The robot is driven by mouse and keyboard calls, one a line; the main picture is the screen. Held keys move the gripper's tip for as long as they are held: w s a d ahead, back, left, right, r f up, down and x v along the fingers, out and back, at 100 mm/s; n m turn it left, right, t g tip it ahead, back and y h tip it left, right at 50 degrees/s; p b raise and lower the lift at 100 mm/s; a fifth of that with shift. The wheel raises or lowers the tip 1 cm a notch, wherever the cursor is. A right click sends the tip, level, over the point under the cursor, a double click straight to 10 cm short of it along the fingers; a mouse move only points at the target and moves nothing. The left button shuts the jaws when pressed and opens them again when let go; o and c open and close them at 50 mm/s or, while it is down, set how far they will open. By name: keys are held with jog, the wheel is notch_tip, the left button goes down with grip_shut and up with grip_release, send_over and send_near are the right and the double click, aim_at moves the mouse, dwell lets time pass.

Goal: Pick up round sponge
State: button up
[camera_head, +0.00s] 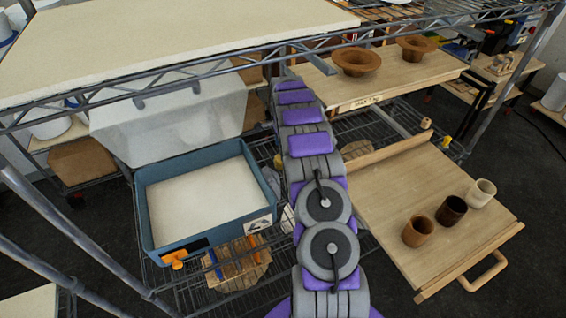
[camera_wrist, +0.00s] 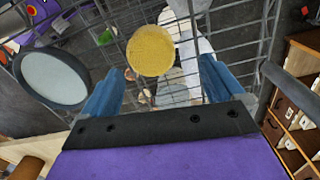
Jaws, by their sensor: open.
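The round sponge (camera_wrist: 152,50) is a yellow disc in the wrist view, at the upper middle, over a wire rack. My gripper (camera_wrist: 164,76) has two blue fingers standing well apart. The sponge shows in the gap between them, beyond their tips and nearer the left finger. Nothing is held; I cannot tell the exact distance to the sponge. In the head view I cannot make out the sponge or the gripper; my purple and grey arm reaches away toward the shelving.
A wire shelf (camera_head: 200,297) carries a blue bin (camera_head: 163,232). A wooden board (camera_head: 375,205) with three cups stands right of my arm. Two brown bowls are on the shelf behind. In the wrist view, a dark round container (camera_wrist: 52,76) is left and wooden drawers (camera_wrist: 292,95) are right.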

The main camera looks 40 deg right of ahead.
jog(key=f, duration=0.1)
jog(key=a+f, duration=0.1)
jog(key=f, duration=0.1)
jog(key=f+b, duration=0.1)
jog(key=shift+s+a+f, duration=0.2)
jog(key=shift+s, duration=0.15)
jog(key=shift+d+f, duration=0.1)
jog(key=shift+f, duration=0.05)
jog(key=shift+d, duration=0.3)
jog(key=shift+c, duration=0.6)
jog(key=shift+a, duration=0.3)
jog(key=c, duration=0.8)
jog(key=shift+d, duration=0.1)
jog(key=shift+c, duration=1.2)
jog(key=shift+d, duration=0.15)
